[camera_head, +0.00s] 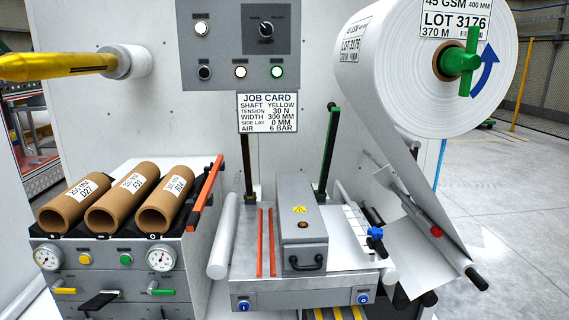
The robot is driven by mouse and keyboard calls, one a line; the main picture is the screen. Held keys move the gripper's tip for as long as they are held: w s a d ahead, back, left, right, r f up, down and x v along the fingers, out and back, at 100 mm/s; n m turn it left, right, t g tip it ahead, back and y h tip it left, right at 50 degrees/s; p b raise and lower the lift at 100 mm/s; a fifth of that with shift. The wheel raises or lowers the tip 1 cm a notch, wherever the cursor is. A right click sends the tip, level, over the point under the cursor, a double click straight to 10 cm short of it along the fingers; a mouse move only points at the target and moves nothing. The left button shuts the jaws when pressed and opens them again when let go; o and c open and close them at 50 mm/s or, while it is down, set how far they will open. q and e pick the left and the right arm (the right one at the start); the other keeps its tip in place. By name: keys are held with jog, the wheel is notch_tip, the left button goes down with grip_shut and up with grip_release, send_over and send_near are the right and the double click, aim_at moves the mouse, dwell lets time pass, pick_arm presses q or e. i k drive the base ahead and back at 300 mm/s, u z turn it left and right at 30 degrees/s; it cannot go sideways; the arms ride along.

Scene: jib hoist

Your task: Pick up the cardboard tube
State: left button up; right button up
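Three brown cardboard tubes lie side by side on a dark rack (55,231) at the left, with their open ends facing me. The left tube (62,213), the middle tube (108,215) and the right tube (157,215) each carry a white label. The left label seems to end in D27; the other labels are too small to read surely. The tubes lie close together. Neither of my grippers shows in this view, so nothing can be seen touching the tubes.
A yellow shaft (45,67) juts from the left above the tubes. A red-orange bar (206,190) slants beside the right tube. A job card (267,113) names the yellow shaft and 300 mm. A grey box (302,230) and a large white roll (400,75) stand to the right.

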aim_at(158, 213)
jog(key=u, duration=0.3)
jog(key=k, duration=0.4)
jog(key=u, duration=1.3)
jog(key=i, duration=0.8)
jog(key=z, duration=0.45)
